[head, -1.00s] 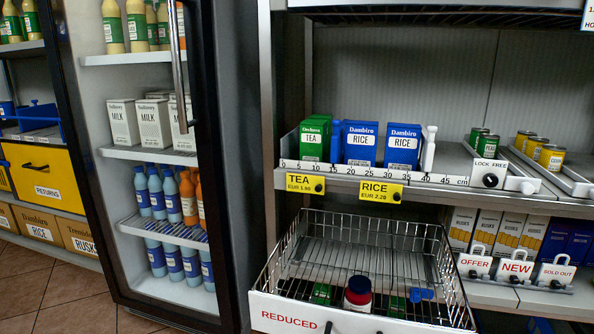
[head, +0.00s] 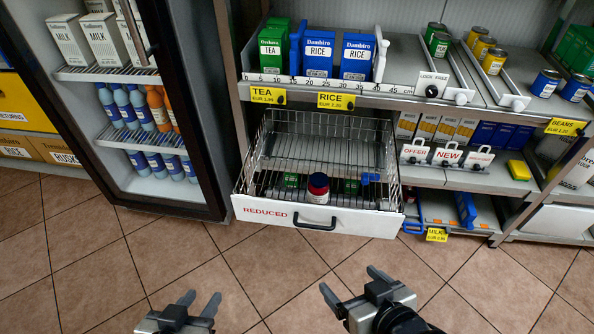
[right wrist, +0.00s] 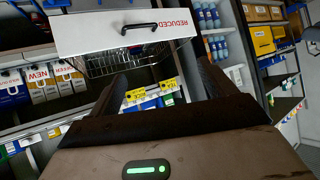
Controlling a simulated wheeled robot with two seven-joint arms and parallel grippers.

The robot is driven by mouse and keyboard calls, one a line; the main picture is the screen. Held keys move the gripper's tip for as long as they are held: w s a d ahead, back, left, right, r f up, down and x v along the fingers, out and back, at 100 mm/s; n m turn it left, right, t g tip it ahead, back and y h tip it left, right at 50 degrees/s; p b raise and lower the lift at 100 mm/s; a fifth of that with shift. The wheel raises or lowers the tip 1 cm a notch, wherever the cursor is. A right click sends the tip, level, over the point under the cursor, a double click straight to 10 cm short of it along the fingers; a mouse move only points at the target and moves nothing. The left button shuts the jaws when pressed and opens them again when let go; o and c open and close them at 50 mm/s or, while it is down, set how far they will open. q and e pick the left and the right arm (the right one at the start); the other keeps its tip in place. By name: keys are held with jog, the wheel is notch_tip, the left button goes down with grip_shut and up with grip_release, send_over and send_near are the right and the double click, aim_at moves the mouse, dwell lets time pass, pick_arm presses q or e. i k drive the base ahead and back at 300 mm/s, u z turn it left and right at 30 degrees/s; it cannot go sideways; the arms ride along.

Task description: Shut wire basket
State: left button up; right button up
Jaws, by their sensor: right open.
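The wire basket (head: 394,186) is a pulled-out wire drawer below the tea and rice shelf. Its white front panel (head: 360,222), marked REDUCED, carries a black handle (head: 314,224). A red-lidded jar (head: 318,188) stands in it, with green items and a blue item. In the right wrist view the front panel (right wrist: 90,36) and handle (right wrist: 140,27) show upside down beyond the fingers. My left gripper (head: 201,300) is open and empty, low in the head view. My right gripper (head: 350,284) is open and empty, in front of and below the basket, apart from the handle.
A fridge (head: 190,120) with milk and bottles stands left of the basket. The tiled floor (head: 250,262) in front is clear.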

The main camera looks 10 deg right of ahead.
aim_at(321, 217)
jog(key=u, duration=0.8)
jog(key=i, duration=0.35)
jog(key=z, duration=0.8)
